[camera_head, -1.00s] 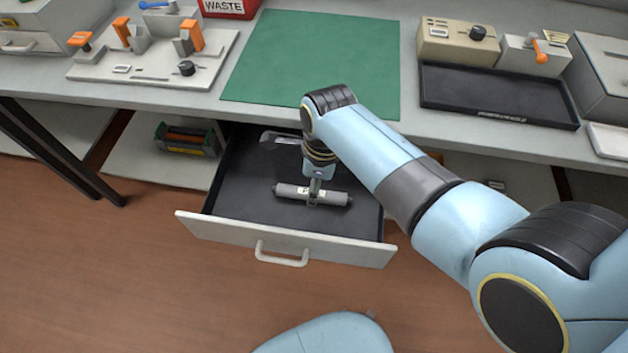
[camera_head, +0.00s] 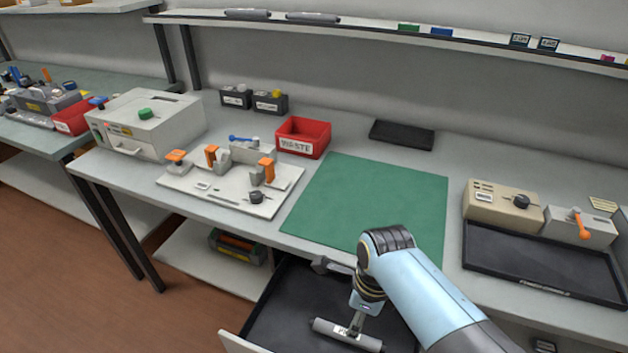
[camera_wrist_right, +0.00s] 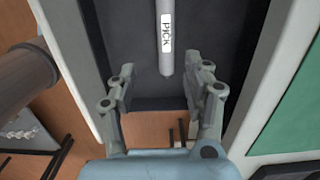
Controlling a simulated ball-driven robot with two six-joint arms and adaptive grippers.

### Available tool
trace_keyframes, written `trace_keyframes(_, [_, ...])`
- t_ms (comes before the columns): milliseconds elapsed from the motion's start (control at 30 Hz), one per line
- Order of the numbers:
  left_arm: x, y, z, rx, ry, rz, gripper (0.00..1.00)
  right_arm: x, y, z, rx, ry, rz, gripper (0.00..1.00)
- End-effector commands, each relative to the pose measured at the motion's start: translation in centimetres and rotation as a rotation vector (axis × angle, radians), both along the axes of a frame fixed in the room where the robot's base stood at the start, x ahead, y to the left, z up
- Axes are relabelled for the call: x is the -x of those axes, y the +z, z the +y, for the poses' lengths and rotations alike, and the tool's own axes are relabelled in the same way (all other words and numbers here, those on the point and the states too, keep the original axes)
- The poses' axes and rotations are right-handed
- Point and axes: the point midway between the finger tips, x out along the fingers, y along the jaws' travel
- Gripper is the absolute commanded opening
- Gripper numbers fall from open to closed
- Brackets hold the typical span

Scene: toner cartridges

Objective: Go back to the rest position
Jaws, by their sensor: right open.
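A grey roller (camera_head: 326,327) with a white label lies in the open dark-lined drawer (camera_head: 287,302) under the bench. My right arm reaches down into the drawer area, and its gripper (camera_head: 356,322) is right above the roller. In the right wrist view the gripper (camera_wrist_right: 167,78) has its two fingers spread apart. The roller (camera_wrist_right: 165,50), labelled PICK, shows between and beyond the fingers, with a gap on each side. I cannot tell the exact height of the fingertips above it. My left gripper is not in view.
The drawer front (camera_head: 240,344) sticks out from the bench. A green mat (camera_head: 370,200) on the bench is clear. A red WASTE bin (camera_head: 303,137), a white fixture plate (camera_head: 232,200), a beige box (camera_head: 503,205) and a black tray (camera_head: 540,265) stand around it.

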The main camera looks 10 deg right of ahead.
Motion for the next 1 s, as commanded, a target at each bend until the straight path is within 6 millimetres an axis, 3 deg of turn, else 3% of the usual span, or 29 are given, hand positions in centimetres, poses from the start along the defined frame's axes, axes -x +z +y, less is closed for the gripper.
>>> trace_keyframes(167, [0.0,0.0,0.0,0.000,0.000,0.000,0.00,0.5,0.5,-1.0,0.014,0.077,-0.016,0.50])
trace_keyframes(267, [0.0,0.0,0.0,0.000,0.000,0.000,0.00,1.7,1.8,-3.0,0.048,0.267,-0.052,0.50])
trace_keyframes(400, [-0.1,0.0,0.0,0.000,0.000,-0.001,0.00,4.8,5.7,-6.8,0.140,0.706,-0.115,0.50])
trace_keyframes(533, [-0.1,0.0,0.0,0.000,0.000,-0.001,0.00,7.9,10.3,-9.2,0.239,1.137,-0.149,0.50])
trace_keyframes(700, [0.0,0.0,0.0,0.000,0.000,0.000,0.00,10.7,14.9,-10.5,0.330,1.529,-0.162,0.50])
trace_keyframes(1000, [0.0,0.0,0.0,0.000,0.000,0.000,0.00,14.3,20.7,-11.2,0.442,1.987,-0.154,0.50])
